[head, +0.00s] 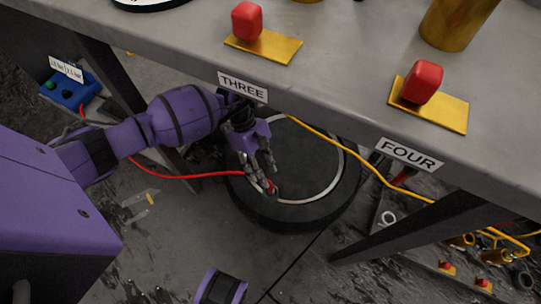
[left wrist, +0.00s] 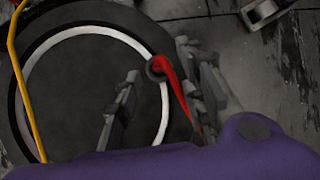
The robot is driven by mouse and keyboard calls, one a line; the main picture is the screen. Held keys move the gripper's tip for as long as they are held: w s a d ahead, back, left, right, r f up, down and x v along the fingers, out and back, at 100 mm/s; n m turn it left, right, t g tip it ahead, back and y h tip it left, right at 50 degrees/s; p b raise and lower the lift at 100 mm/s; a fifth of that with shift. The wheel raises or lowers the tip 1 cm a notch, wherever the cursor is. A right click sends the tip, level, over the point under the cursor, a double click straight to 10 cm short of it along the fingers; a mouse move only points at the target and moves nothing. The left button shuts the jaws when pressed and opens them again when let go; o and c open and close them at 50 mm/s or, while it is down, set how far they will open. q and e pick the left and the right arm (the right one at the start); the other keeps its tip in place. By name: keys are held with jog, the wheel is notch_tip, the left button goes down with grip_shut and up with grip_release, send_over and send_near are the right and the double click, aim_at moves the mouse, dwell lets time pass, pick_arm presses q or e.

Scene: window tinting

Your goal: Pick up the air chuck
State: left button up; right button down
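The air chuck shows in the left wrist view as a red piece with a dark round end (left wrist: 157,67). It lies over the white ring of a black tire, with its red part running down beside the right-hand finger. My left gripper (left wrist: 160,98) is open. The chuck is between its fingers, nearer the right-hand one; I cannot tell whether they touch. In the head view the left gripper (head: 263,184) points down over the tire's left side, with a bit of red at its fingertips. A red hose (head: 200,177) runs there from the left. My right gripper is not in view.
The tire (head: 300,215) lies under the grey workbench (head: 330,85). A yellow hose (head: 345,152) crosses it. A blue box (head: 72,90) is at left. A bench leg (head: 415,228) and brass fittings (head: 462,241) are at right.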

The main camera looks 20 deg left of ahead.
aim_at(271, 187)
pick_arm(q)
jog(key=x, duration=0.2)
jog(key=b+x, duration=0.1)
jog(key=x, duration=0.1)
jog(key=b+x, duration=0.1)
jog(key=x, duration=0.1)
jog(key=shift+w+a+f, duration=0.1)
jog(key=shift+a+f, duration=0.05)
jog(key=shift+f, duration=0.3)
jog(key=shift+d+f, duration=0.25)
jog(key=shift+f, duration=0.15)
grip_shut()
